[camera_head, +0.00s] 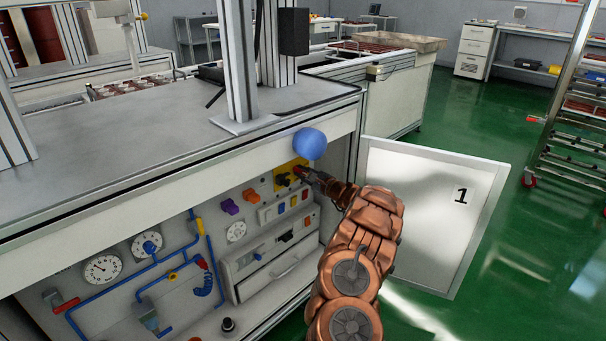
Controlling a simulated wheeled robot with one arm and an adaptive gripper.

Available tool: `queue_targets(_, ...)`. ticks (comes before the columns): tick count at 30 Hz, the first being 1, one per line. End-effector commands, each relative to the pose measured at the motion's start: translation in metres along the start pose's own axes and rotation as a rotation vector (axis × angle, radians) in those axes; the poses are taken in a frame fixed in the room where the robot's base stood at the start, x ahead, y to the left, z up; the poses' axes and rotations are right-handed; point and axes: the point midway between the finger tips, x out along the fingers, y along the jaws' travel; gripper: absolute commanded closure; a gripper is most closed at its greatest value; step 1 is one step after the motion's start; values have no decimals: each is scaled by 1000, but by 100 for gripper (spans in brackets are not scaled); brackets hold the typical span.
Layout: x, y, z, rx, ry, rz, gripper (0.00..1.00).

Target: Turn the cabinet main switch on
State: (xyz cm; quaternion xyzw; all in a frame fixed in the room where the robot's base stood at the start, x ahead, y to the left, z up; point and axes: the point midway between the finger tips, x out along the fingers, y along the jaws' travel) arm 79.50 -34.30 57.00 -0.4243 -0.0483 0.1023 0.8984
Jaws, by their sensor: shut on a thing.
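The cabinet (168,212) stands under the grey worktop with its front panel exposed. The main switch, with a red part (299,170) on a yellow plate (281,184), sits at the panel's upper right. My gripper (303,173) reaches it from the right and is shut on the switch. The fingers are small and partly hide the switch, so I cannot tell which way its handle is turned.
The open cabinet door (430,205), marked 1, stands right of my arm. A blue ball (310,144) shows just above the switch. Purple and orange knobs, gauges (103,268), blue pipes and a drawer (283,272) fill the panel.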

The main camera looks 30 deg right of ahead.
Motion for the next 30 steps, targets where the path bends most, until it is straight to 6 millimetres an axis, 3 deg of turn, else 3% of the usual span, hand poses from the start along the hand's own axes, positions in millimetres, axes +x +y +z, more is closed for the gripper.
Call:
queue_targets(18, 2, 2, 3, 573, -4, 8, 100)
queue_targets(30, 2, 2, 3, 824, -4, 8, 100)
